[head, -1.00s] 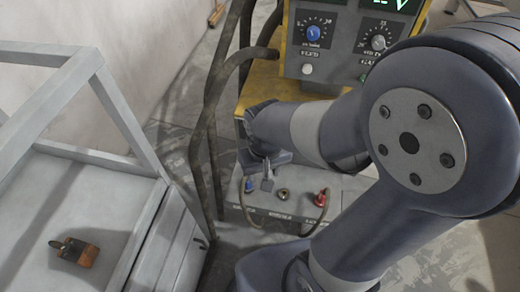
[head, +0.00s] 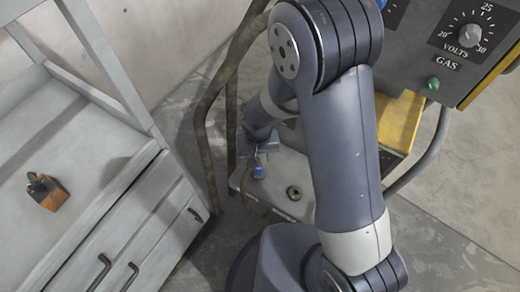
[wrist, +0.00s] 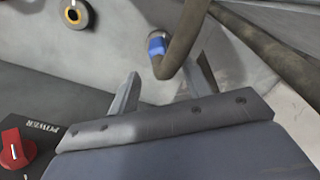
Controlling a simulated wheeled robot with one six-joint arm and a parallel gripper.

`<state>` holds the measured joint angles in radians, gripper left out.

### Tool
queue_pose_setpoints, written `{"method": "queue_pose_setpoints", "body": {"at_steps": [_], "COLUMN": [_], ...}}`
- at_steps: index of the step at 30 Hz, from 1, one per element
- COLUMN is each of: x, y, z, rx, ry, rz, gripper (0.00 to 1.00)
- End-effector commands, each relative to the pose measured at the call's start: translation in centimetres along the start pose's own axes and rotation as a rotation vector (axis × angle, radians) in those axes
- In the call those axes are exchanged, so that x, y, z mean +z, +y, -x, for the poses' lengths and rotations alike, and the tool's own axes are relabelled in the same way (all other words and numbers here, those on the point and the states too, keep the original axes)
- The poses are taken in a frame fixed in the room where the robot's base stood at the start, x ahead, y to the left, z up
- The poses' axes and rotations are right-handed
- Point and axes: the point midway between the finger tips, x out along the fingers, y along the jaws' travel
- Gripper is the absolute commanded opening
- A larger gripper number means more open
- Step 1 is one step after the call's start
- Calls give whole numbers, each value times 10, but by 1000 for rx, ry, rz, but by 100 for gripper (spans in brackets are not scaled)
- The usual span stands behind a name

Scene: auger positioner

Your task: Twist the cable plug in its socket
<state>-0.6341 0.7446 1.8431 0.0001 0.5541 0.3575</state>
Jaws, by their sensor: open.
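The blue cable plug (head: 259,172) sits at the left of the grey welder's connection panel, just below my gripper (head: 262,152). In the wrist view the plug's blue band (wrist: 157,45) shows against the panel, with a dark cable (wrist: 182,40) bending away from it. My gripper also shows in the wrist view (wrist: 164,88), open and empty; the plug lies beyond and between its fingertips, apparently not touched. The socket under the plug is hidden by it. A bare brass-ringed socket (head: 294,192) is to its right.
The welder's upper panel with a volts dial (head: 470,36) stands at the upper right. Dark hoses (head: 203,125) hang left of my gripper. A red power knob (wrist: 14,148) shows in the wrist view.

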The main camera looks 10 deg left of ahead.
Motion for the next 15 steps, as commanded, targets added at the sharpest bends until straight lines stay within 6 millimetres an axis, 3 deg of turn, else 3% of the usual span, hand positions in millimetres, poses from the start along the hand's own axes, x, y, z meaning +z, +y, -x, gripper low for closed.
{"method": "queue_pose_setpoints", "body": {"at_steps": [1, 6, 15], "x": [1, 1, 0], "y": [1, 1, 0], "z": [-13, -42, -65], "rx": [2, 1, 0], "ry": [-5, -3, 0], "rz": [0, 0, 0], "gripper": [46, 46, 46]}}
